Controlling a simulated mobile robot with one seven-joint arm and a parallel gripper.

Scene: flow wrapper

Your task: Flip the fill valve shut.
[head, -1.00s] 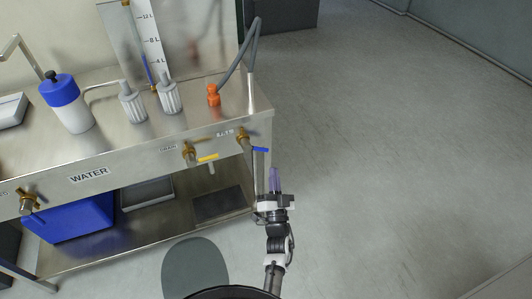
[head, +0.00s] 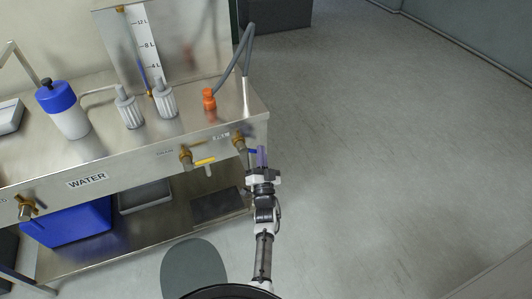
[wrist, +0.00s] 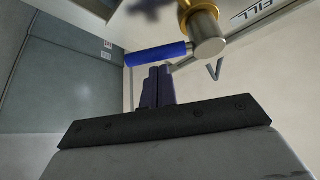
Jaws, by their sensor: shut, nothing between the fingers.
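The fill valve is brass (head: 239,143) and sits at the right end of the steel front panel. Its blue lever (head: 252,151) sticks out to the right, partly hidden by my fingers. In the wrist view the blue lever (wrist: 157,54) runs sideways from the round metal valve stem (wrist: 207,32), beside an upside-down FILL label (wrist: 255,10). My gripper (head: 262,152) is shut and empty, with its purple fingers at the lever. In the wrist view my closed fingertips (wrist: 158,72) reach up to the lever's lower edge; I cannot tell whether they touch it.
A drain valve (head: 186,157) with a yellow lever (head: 205,161) is left of the fill valve. Another brass valve (head: 27,208) is at the far left. An orange fitting (head: 209,98) and grey hose (head: 246,50) are on the bench above. Floor to the right is clear.

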